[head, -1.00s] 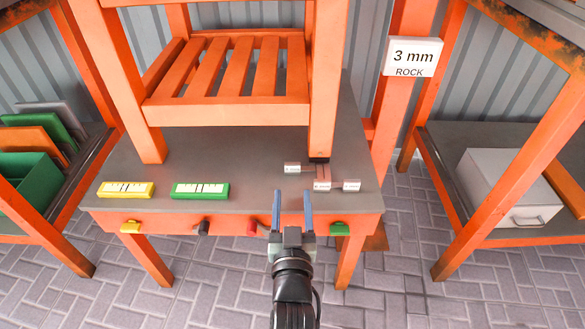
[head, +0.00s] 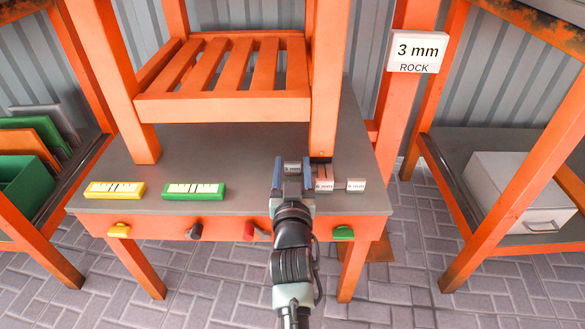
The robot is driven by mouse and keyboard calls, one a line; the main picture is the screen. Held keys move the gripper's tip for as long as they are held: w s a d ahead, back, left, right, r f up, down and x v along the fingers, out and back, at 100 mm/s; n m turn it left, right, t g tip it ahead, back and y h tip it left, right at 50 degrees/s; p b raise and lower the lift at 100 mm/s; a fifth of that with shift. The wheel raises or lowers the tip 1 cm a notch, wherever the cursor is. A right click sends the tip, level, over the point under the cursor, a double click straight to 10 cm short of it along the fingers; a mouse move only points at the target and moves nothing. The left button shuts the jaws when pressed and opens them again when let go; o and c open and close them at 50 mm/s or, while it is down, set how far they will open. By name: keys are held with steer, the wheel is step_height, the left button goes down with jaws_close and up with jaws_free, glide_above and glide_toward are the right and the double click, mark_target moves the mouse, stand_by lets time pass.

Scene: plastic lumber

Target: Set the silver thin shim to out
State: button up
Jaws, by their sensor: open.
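Small pale tagged pieces lie on the grey bench top by the foot of the orange chair-like frame's front right leg: a left one (head: 292,167), a middle one (head: 324,185) and a right one (head: 356,185). Their lettering is too small to read, and I cannot tell which is the silver thin shim. My gripper (head: 292,173) is open, with the left piece showing between its blue fingers. I cannot tell whether the fingers are around that piece or above it. The gripper hides the bench just in front.
The orange slatted frame (head: 222,107) stands on the bench (head: 240,150). Yellow (head: 115,189) and green (head: 194,191) gauge blocks lie at left. Several coloured knobs line the front edge. A "3 mm ROCK" sign (head: 417,52) hangs on an orange post at the right.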

steer(key=shift+c, duration=0.3)
jaws_close()
stand_by(1.1)
